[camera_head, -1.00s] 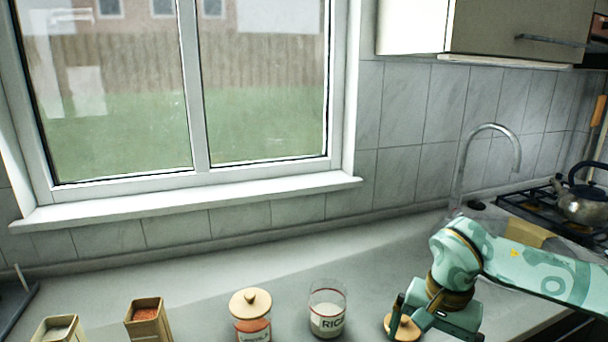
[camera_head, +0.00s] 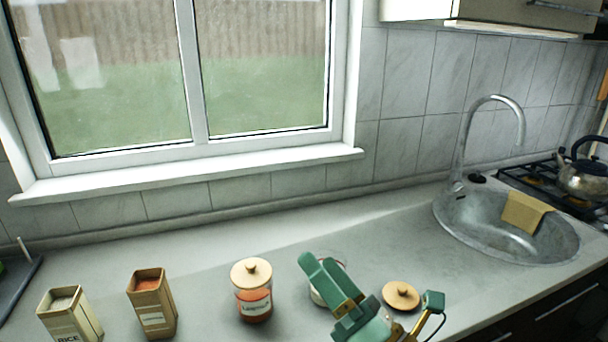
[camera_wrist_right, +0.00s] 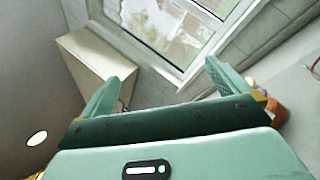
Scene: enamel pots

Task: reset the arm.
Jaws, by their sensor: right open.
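My right gripper (camera_head: 376,286) is open and empty, raised over the front of the counter with its two green fingers spread. In the right wrist view the gripper (camera_wrist_right: 168,75) also has nothing between its fingers and faces up toward the window and wall cabinet. A round wooden lid (camera_head: 401,293) with a knob lies on the counter, seen between the fingers. The open glass rice jar (camera_head: 318,296) is mostly hidden behind one finger. My left gripper is in neither view.
A glass jar with orange contents (camera_head: 252,303) wears its wooden lid. Two open tins (camera_head: 153,312) and (camera_head: 79,325) stand at left. The sink (camera_head: 460,225) with a yellow cloth (camera_head: 526,212) and the kettle (camera_head: 585,178) are at right. The back counter is clear.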

